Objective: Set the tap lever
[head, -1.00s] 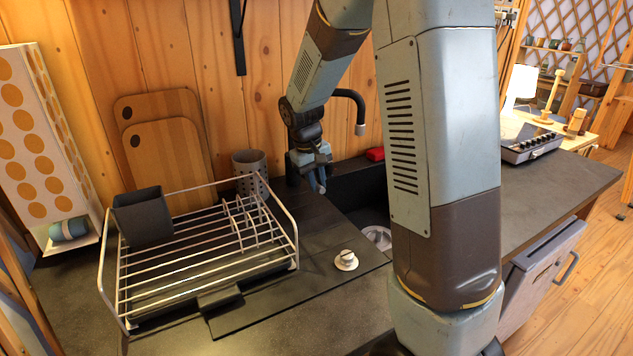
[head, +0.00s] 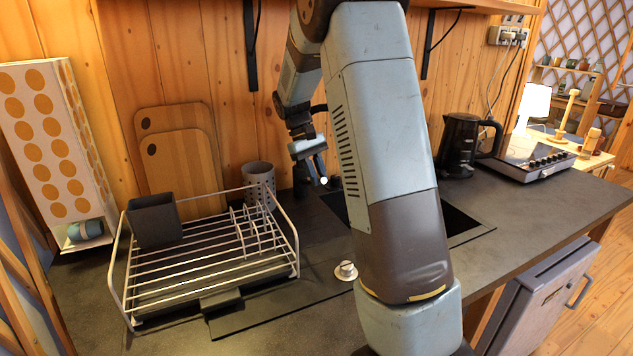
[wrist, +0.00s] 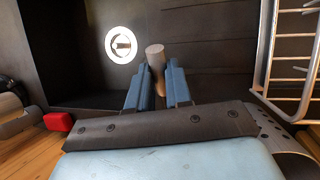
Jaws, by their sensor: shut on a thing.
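My gripper (head: 312,165) is low beside the back wall, near the sink. In the wrist view my gripper (wrist: 158,88) has its two blue fingers closed on a light grey-brown cylinder, the tap lever (wrist: 155,56), whose rounded end stands out between them. In the head view a small pale tip of the lever (head: 323,181) shows at the fingertips. The tap's base is hidden.
A wire dish rack (head: 200,252) with a dark holder (head: 153,220) stands left; its rails (wrist: 292,60) flank the gripper. The sink (head: 465,222) is partly behind my arm, its drain ring (wrist: 122,45) visible. A red item (wrist: 58,121) lies nearby. A kettle (head: 458,146) stands right.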

